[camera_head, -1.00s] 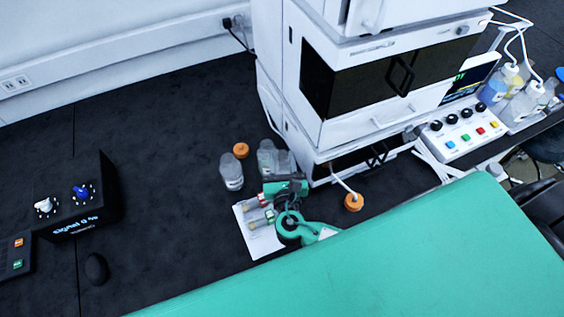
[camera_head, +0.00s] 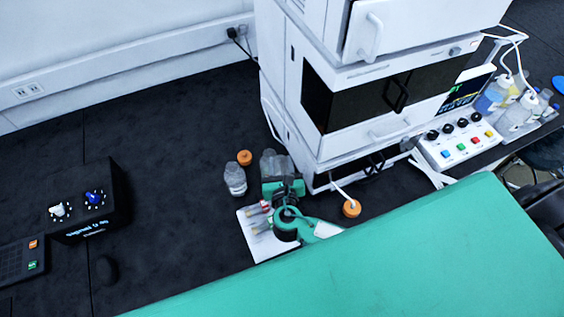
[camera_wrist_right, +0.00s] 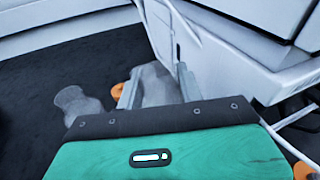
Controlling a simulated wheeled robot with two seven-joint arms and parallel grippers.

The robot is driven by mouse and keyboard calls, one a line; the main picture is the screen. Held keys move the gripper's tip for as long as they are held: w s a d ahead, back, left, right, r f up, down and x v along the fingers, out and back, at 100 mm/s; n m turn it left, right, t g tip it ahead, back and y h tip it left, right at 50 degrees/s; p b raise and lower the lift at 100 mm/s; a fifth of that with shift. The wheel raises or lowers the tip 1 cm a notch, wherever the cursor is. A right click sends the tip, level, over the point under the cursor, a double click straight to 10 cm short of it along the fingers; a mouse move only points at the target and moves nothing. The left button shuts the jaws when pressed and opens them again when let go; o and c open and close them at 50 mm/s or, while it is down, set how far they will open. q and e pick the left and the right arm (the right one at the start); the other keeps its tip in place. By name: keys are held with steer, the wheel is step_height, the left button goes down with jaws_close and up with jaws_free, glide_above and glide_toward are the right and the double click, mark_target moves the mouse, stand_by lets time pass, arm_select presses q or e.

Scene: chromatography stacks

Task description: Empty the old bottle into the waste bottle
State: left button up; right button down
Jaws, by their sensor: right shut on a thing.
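My right gripper (camera_head: 281,179) is shut on a clear bottle (camera_head: 270,163), which looks upright at the foot of the white instrument stack. In the right wrist view the held bottle (camera_wrist_right: 158,86) sits between the two grey fingers. A second clear bottle (camera_head: 235,180) with a pale label stands open on the black bench, left of the held one and apart from it. It also shows in the right wrist view (camera_wrist_right: 77,104). I cannot tell which bottle is the old one. The held bottle's lower part is hidden by my gripper. My left gripper is not in view.
An orange cap (camera_head: 244,158) lies behind the second bottle. Another orange cap (camera_head: 351,208) with a white tube is right of my gripper.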

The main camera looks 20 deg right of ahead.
steer(key=shift+n+g, duration=0.4)
steer(key=shift+g, duration=0.5)
steer(key=shift+w+a+r+p, duration=0.1)
steer(key=shift+w+r+p, duration=0.15)
steer(key=shift+r+p, duration=0.65)
steer(key=shift+w+d+r+p, duration=0.1)
steer(key=shift+w+r+p, duration=0.2)
steer(key=shift+p, duration=0.95)
steer(key=shift+w+a+r+p, duration=0.15)
steer(key=shift+r+p, duration=0.55)
steer(key=shift+p, duration=0.4)
steer(key=shift+f, duration=0.15)
steer(key=shift+p, duration=0.4)
steer(key=shift+w+r+g+y+p, duration=0.3)
steer(key=shift+r+p, duration=0.2)
steer(key=shift+p, duration=1)
steer(key=shift+w+g+p, duration=0.15)
steer(key=shift+g+p, duration=0.15)
steer(key=shift+p, duration=0.3)
